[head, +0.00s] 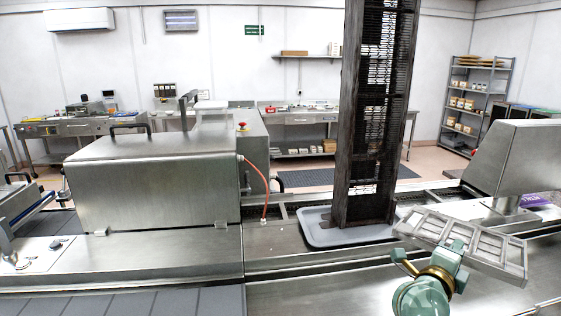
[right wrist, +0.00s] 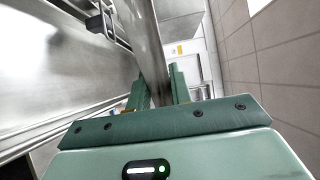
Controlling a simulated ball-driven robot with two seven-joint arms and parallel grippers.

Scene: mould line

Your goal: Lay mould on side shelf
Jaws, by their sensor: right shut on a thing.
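The mould (head: 478,250) is a metal frame with a row of open cells, at the right of the head view. It is held tilted above the steel surface (head: 350,285) at the front of the line. My right gripper (head: 450,252) is shut on its near long edge. In the right wrist view the mould (right wrist: 146,40) shows as a grey bar between the two green fingers (right wrist: 156,92). A flat steel ledge runs under and beside the mould; I cannot tell whether it is the side shelf. My left gripper is out of view.
A tall dark stack of racks (head: 365,110) stands on a grey tray (head: 318,232) left of the mould. A steel hooded machine (head: 150,185) is at the left, another steel housing (head: 520,160) at the right. The front steel surface looks clear.

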